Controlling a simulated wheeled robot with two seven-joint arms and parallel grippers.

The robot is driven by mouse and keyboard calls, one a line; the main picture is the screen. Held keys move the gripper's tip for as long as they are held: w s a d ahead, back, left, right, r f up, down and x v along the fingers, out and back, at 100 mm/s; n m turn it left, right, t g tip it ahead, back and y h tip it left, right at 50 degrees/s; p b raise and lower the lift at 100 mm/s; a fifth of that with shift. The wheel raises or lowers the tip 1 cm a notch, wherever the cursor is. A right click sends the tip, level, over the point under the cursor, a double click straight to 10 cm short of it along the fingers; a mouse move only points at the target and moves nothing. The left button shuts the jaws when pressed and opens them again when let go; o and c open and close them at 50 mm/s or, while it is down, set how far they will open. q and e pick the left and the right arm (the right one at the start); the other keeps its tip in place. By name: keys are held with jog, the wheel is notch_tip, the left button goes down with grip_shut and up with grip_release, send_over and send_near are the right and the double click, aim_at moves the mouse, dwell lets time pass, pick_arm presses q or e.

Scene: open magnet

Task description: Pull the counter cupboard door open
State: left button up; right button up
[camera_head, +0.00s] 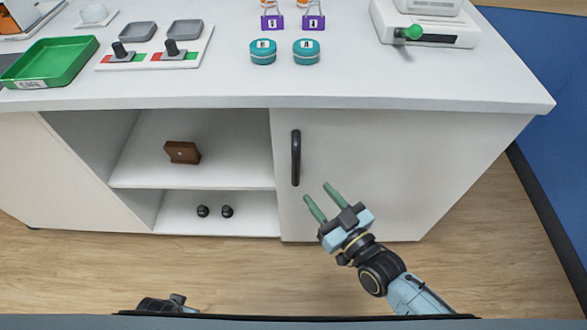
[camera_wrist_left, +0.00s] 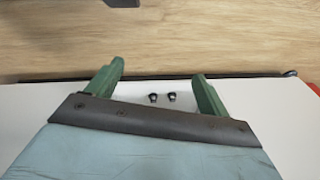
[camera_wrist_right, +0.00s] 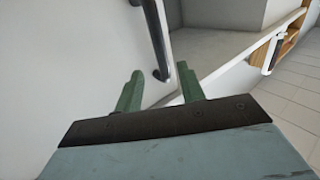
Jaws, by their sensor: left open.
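The counter cupboard door (camera_head: 385,170) is a plain white panel at the right of the counter front and looks shut. Its upright black handle (camera_head: 296,158) is near the door's left edge; the handle also shows in the right wrist view (camera_wrist_right: 155,38). My right gripper (camera_head: 317,191) is open and empty, just below and right of the handle. In the right wrist view the handle's lower end lines up between its fingertips; whether they touch, I cannot tell. My left gripper (camera_wrist_left: 159,69) is open and empty; in the head view only part of the left arm shows at the bottom edge.
The countertop (camera_head: 180,90) bears a green tray (camera_head: 50,62), teal tins (camera_head: 284,51), purple clips and a white machine (camera_head: 425,22).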

aim_at(298, 170)
jog(key=b+x, duration=0.2)
jog(key=x, duration=0.7)
jog(key=shift+w+a, duration=0.15)
jog(key=shift+w, duration=0.1)
pick_arm(q)
jog(key=w+d+r, duration=0.3)
jog(key=r, duration=0.3)
jog(key=shift+d+r+t+b, duration=0.15)
jog(key=shift+t+b, duration=0.15)
pick_arm(e)
jog(key=shift+w+a, duration=0.3)
jog(key=shift+w, duration=0.15)
pick_arm(q)
jog(key=shift+w, duration=0.1)
pick_arm(e)
grip_shut()
